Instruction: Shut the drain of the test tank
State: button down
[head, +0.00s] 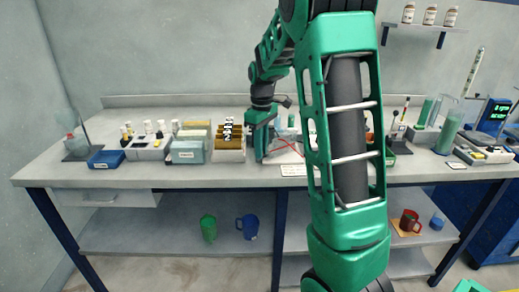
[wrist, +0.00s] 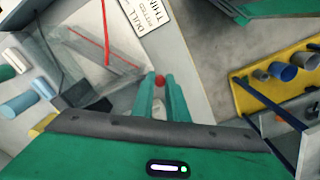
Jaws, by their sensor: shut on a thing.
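My gripper (wrist: 160,98) is shut on a small red knob (wrist: 160,80), which shows between its green fingertips in the wrist view. The knob is beside the clear-walled test tank (wrist: 95,62), which has red lines on it. I cannot tell from its shape whether the drain is open or shut. In the head view, my gripper (head: 265,152) is low over the middle of the bench, and the tank (head: 288,144) is just right of it, partly hidden by my arm. The fingertips and the knob are not clear there.
A printed card (wrist: 145,18) lies near the tank. Left along the bench (head: 60,172) are a blue tray (head: 106,160), racks of bottles and a brown-fronted box (head: 229,145). A green cylinder (head: 449,130) stands at right. My arm hides part of the bench.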

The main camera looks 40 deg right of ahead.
dwell(0.4)
jog(key=c, duration=1.7)
grip_release()
jog(key=shift+c, duration=0.2)
jog(key=shift+r, duration=0.1)
jog(key=shift+r, duration=3.9)
jog(key=shift+s, duration=0.1)
